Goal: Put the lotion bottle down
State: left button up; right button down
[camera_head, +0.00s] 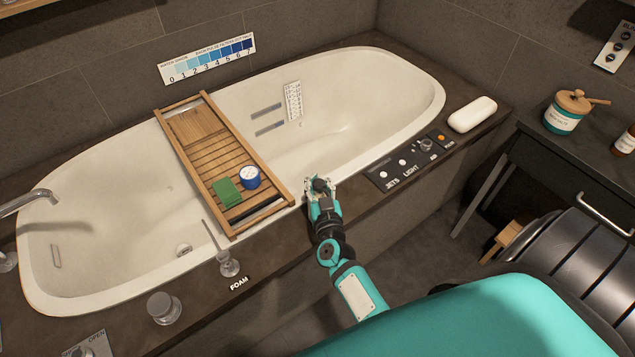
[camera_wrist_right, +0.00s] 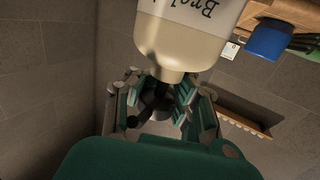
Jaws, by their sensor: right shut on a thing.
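The lotion bottle (camera_wrist_right: 168,45) is cream and see-through with dark lettering, upside down at the top of the right wrist view. My right gripper (camera_wrist_right: 160,98) is shut on it; the fingers cover its lower part in that view. The bottle cannot be made out clearly there. Whether it touches a surface cannot be told.
The wooden bath tray (camera_head: 203,128) spans the white bathtub (camera_head: 385,90). It bears a green block (camera_head: 227,192) and a blue tin (camera_head: 249,177). Right of my gripper are a control panel (camera_head: 408,160) and white soap bar (camera_head: 472,114). A jar (camera_head: 563,118) stands on the dark side table (camera_head: 590,155).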

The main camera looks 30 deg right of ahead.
jog(key=c, duration=1.6)
grip_release()
jog(key=shift+f, duration=0.15)
jog(key=shift+c, duration=0.2)
jog(key=o, duration=0.4)
pick_arm(q)
jog(key=shift+s, duration=0.25)
